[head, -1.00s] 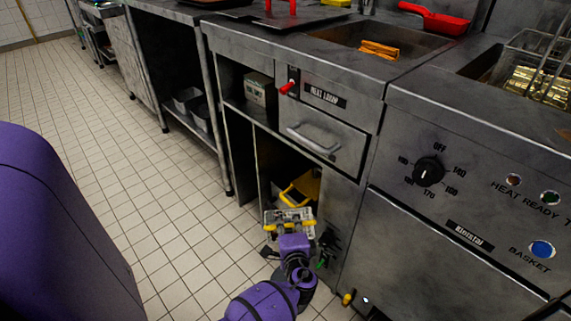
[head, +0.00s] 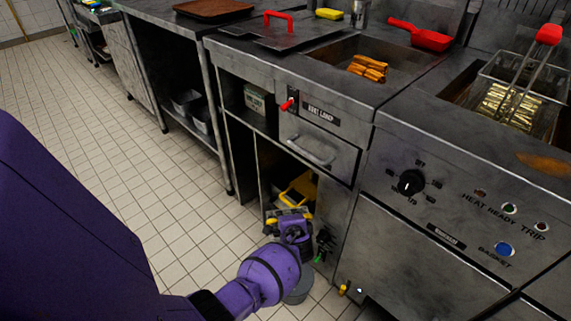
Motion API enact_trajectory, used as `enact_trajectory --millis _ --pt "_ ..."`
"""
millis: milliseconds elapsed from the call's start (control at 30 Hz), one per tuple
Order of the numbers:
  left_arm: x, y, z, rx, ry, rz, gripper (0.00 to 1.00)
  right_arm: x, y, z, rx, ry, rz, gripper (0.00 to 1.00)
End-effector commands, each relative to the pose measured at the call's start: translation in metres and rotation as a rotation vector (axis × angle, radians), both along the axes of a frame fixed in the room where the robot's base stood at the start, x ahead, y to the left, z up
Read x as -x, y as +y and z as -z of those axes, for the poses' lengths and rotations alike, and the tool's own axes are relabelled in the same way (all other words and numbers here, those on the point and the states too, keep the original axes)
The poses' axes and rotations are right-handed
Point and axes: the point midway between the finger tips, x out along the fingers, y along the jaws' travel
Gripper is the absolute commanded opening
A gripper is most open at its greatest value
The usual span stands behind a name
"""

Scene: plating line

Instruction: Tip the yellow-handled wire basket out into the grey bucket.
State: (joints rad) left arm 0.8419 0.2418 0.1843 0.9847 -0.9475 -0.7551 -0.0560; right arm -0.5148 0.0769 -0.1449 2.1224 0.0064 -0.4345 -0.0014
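My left gripper (head: 287,216) is low in front of the open cabinet under the heat-lamp drawer. My wrist hides most of its fingers, so I cannot tell whether it is open or shut. A yellow thing (head: 301,187) shows inside the cabinet just beyond it; I cannot tell whether it belongs to the yellow-handled basket. A wire basket (head: 510,105) with fries sits in the fryer at right, but its handle grip is red. A grey round thing (head: 300,291) shows partly behind my forearm near the floor; I cannot tell whether it is the grey bucket. My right gripper is out of view.
The fryer front (head: 440,200) with its dial stands at right. A red scoop (head: 425,37) and a dark lid with a red handle (head: 290,30) lie on the counter. A cabinet post and shelf edge frame the low opening. The tiled floor (head: 130,150) at left is clear.

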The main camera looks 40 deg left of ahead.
Motion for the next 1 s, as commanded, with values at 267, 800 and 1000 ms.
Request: enact_trajectory --millis 267,800,1000 --pt "-0.006 0.005 -0.004 0.104 0.082 0.000 0.00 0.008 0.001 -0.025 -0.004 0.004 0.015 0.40" --pt "-0.010 0.011 0.005 0.254 0.209 0.001 0.00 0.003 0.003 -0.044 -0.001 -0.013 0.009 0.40" --pt "-0.010 0.011 0.005 0.254 0.208 0.001 0.00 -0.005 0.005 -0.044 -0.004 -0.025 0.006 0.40"
